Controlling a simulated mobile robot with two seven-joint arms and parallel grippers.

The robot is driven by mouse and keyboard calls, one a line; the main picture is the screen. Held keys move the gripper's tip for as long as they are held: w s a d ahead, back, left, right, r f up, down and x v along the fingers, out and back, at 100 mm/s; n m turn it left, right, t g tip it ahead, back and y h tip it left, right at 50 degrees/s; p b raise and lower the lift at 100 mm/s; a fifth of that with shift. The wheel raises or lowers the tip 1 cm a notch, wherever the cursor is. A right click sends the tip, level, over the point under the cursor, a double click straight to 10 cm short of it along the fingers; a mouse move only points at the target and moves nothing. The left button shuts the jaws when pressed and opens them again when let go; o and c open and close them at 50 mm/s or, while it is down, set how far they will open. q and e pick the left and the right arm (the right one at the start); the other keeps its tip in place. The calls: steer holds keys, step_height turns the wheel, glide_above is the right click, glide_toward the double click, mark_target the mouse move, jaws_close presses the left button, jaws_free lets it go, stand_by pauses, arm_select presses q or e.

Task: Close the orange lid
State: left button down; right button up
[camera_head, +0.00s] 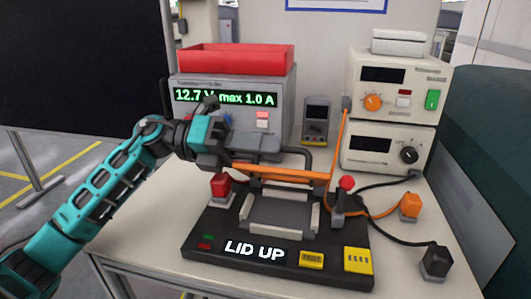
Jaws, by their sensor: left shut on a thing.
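The orange lid (285,174) shows as a thin orange edge above the back of a black test fixture (215,243). The fixture's display reads "LID UP". My left gripper (238,158) comes in from the left and is shut at the lid's left end, on the lid as far as I can tell; its fingertips are hard to make out. A dark bent bar (300,153) shows behind the lid. The grey recessed bed (280,214) below the lid is uncovered. My right gripper is not in view.
A red knob (220,186) and a red-balled lever (346,184) flank the bed. An orange cable runs by the lid's right end to an orange plug (410,206). A power supply with a red bin (237,59) and stacked instruments (393,95) stand behind.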

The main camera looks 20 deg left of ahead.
arm_select(q)
steer(key=shift+s+d+f+m+b, duration=0.1)
steer(key=shift+s+f+m+b, duration=0.05)
steer(key=shift+s+m+b, duration=0.4)
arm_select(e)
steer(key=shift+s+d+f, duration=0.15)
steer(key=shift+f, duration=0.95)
arm_select(q)
steer(key=c, duration=1.2)
jaws_free()
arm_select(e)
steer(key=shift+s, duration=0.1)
arm_select(q)
steer(key=shift+a+f, duration=0.1)
steer(key=shift+a, duration=0.2)
steer(key=v, duration=1.2)
steer(key=shift+a+b, duration=0.2)
steer(key=shift+b, duration=0.15)
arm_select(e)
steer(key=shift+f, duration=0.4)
